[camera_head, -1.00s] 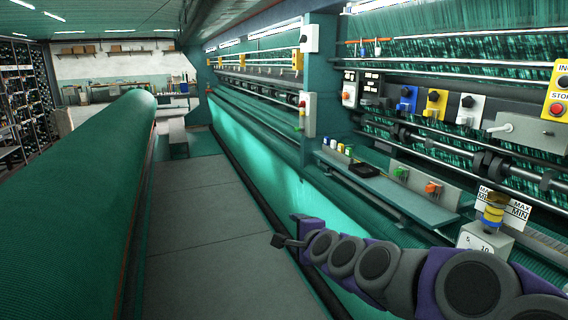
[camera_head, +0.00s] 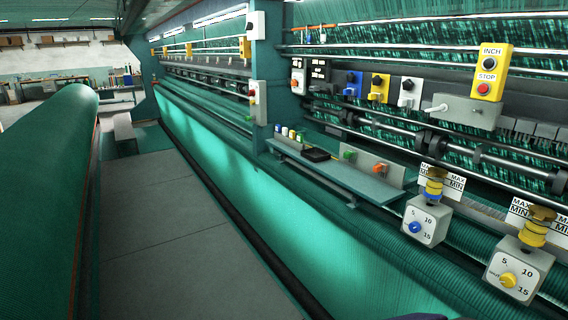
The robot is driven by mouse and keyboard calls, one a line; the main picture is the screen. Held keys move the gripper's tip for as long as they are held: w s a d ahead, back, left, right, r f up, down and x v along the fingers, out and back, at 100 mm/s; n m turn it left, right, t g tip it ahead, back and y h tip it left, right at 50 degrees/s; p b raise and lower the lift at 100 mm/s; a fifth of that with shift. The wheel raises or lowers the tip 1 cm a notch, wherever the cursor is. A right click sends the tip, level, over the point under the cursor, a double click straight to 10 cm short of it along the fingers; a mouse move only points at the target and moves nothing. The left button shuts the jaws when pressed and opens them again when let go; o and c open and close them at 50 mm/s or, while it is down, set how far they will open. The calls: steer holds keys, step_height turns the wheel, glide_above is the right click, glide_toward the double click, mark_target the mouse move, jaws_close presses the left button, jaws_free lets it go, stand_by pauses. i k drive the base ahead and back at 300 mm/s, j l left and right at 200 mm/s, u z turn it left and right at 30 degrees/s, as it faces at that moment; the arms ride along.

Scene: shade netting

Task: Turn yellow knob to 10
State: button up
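The yellow knob (camera_head: 508,280) is on the front of a light grey box (camera_head: 520,262) at the lower right. The numbers 5, 10 and 15 are printed around the knob. Its exact pointing direction is too small to tell. A similar grey box (camera_head: 428,212) to its left has a blue knob (camera_head: 415,227) with the same numbers. My gripper is out of view. Only a small purple edge of my arm shows at the bottom of the picture.
Yellow spools stand above both boxes beside MAX/MIN labels. A yellow INCH/STOP panel (camera_head: 491,72) is above. Blue, yellow and white switch boxes line the machine. A green net roll (camera_head: 50,190) lies left. The grey walkway (camera_head: 160,240) is clear.

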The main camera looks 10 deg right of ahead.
mark_target(508, 279)
steer(key=k+z, duration=0.1)
steer(key=z, duration=1.65)
